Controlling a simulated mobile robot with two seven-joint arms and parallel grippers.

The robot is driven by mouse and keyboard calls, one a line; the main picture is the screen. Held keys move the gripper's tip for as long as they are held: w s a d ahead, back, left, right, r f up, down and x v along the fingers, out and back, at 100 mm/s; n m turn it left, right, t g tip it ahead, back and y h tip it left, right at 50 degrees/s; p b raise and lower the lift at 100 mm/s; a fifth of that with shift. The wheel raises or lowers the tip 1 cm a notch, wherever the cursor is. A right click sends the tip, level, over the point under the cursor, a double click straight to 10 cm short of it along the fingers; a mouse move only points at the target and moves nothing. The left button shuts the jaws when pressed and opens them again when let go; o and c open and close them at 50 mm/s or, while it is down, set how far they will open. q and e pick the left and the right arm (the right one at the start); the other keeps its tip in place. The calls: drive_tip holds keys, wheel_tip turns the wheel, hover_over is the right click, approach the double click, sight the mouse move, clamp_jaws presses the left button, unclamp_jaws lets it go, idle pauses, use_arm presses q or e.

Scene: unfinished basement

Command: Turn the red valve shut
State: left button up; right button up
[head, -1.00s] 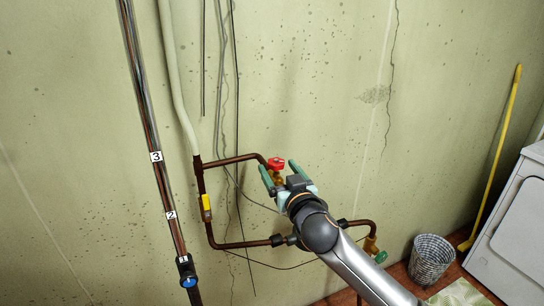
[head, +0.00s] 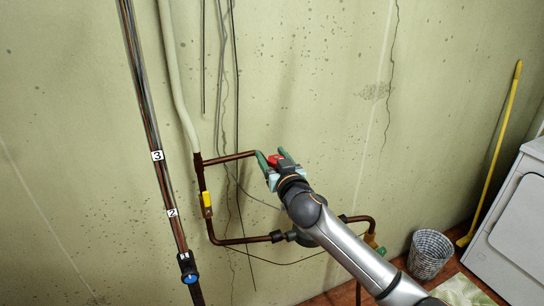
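The red valve (head: 273,160) is a small red handle at the right end of the upper copper pipe (head: 232,157), near the middle of the head view. My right gripper (head: 272,156) is at the valve, with one green finger on each side of the red handle. The fingers look closed in on it, and red fills the gap between them. The gripper body hides the valve's brass body and part of the handle. My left gripper is not in view.
A yellow-handled valve (head: 206,200) is on the vertical copper pipe at left. A blue-handled valve (head: 190,278) is on the numbered pipe at far left. A lower copper pipe (head: 245,241) runs behind my arm. A basket (head: 430,255), yellow broom (head: 493,150) and white appliance (head: 515,225) stand at right.

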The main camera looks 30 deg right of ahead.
clamp_jaws()
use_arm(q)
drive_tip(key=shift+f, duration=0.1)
use_arm(e)
drive_tip(key=shift+f, duration=0.1)
